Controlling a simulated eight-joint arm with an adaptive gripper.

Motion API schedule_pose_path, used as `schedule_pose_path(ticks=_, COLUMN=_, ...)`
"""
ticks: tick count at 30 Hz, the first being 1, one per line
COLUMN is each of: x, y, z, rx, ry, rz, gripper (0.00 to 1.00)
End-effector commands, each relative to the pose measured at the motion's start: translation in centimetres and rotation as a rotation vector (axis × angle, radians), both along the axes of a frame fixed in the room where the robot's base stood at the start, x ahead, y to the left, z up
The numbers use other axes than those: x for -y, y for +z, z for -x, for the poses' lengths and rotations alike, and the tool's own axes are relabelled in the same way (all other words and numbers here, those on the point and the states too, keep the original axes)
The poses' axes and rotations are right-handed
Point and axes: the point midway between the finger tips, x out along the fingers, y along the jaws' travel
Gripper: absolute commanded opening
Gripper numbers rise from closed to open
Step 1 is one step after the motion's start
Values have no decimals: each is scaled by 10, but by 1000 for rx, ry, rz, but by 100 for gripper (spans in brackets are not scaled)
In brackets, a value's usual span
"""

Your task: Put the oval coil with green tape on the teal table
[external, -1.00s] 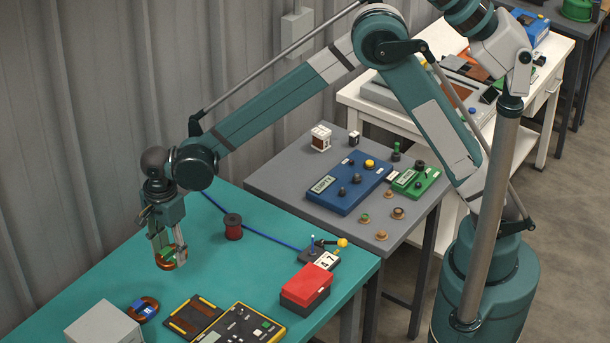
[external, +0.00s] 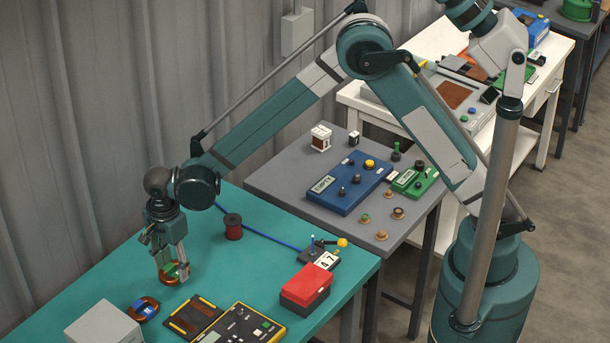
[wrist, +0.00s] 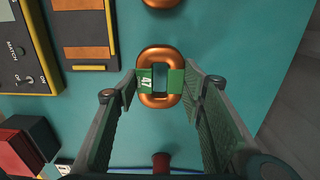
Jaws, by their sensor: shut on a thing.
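The oval copper coil with green tape (external: 177,272) is in my gripper (external: 170,264), at the teal table (external: 110,262). In the wrist view the coil (wrist: 160,54) lies between the two fingers, which close on its green-taped sides; the tape reads 47. My gripper (wrist: 160,84) points down and is shut on the coil. The coil is low over the teal table top (wrist: 235,40); I cannot tell whether it touches it.
A coil with blue tape (external: 144,309) lies on the table just nearer the camera. A grey box (external: 103,322), dark panel (external: 193,318), meter (external: 242,326), red box (external: 306,285) and red spool (external: 232,226) stand around. Clear teal surface surrounds the gripper.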

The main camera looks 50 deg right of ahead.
Motion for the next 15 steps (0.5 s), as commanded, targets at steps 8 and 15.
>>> schedule_pose_path(ticks=8, x=0, y=-1, z=0, rx=0, ry=0, rz=0, gripper=22)
schedule_pose_path(ticks=15, x=0, y=-12, z=0, rx=0, ry=0, rz=0, gripper=22)
